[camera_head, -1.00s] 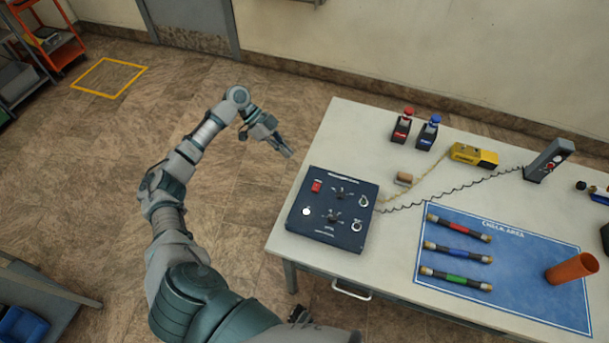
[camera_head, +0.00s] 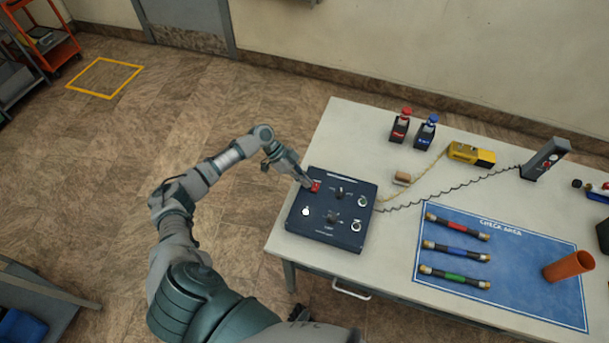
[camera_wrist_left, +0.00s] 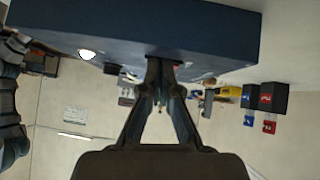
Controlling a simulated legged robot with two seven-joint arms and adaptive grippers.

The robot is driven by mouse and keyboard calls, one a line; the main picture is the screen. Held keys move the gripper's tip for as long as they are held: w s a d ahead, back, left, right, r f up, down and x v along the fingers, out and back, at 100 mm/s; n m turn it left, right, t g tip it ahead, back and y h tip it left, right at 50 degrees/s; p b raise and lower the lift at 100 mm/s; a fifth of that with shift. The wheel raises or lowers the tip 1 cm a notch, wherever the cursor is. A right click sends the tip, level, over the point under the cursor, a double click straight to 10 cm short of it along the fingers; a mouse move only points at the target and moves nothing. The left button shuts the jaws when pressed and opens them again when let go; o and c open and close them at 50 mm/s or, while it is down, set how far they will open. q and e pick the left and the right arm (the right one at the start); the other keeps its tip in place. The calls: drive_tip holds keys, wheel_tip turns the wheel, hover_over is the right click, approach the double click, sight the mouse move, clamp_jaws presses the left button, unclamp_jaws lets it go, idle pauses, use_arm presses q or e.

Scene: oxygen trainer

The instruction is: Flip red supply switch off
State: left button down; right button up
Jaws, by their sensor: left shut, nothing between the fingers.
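The dark blue control panel (camera_head: 325,236) lies on the near left part of the white table. Its red switch (camera_head: 315,187) is at the panel's upper left corner. My left gripper (camera_head: 309,184) is shut and empty, with its fingertips at the red switch; whether they press on it I cannot tell. In the left wrist view, the shut fingertips (camera_wrist_left: 161,62) meet at the edge of the panel (camera_wrist_left: 130,32), and the switch is mostly hidden behind them. My right gripper is not in view.
Behind the panel stand a red-topped block (camera_head: 400,127), a blue-topped block (camera_head: 426,132) and a yellow device (camera_head: 470,154). A blue check-area mat (camera_head: 520,275) with three banded rods and an orange cup (camera_head: 569,266) lies to the right. A coiled cable (camera_head: 450,187) runs from the panel.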

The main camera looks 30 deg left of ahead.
sight(317, 190)
use_arm(q)
drive_tip(key=shift+d, duration=0.25)
drive_tip(key=shift+d+r, duration=0.15)
drive_tip(key=shift+d, duration=0.95)
drive_tip(key=shift+s+d+f+t+b, duration=0.15)
drive_tip(key=shift+f+t+b, duration=0.15)
drive_tip(key=shift+r, duration=0.25)
drive_tip(key=shift+s+a, duration=0.1)
drive_tip(key=shift+a, duration=0.1)
drive_tip(key=shift+a+f, duration=0.25)
drive_tip(key=shift+a, duration=0.35)
drive_tip(key=shift+w+a+f, duration=0.1)
drive_tip(key=shift+w+a, duration=0.15)
drive_tip(key=shift+w, duration=0.15)
drive_tip(key=shift+w+b, duration=0.45)
drive_tip(key=shift+d+r, duration=0.3)
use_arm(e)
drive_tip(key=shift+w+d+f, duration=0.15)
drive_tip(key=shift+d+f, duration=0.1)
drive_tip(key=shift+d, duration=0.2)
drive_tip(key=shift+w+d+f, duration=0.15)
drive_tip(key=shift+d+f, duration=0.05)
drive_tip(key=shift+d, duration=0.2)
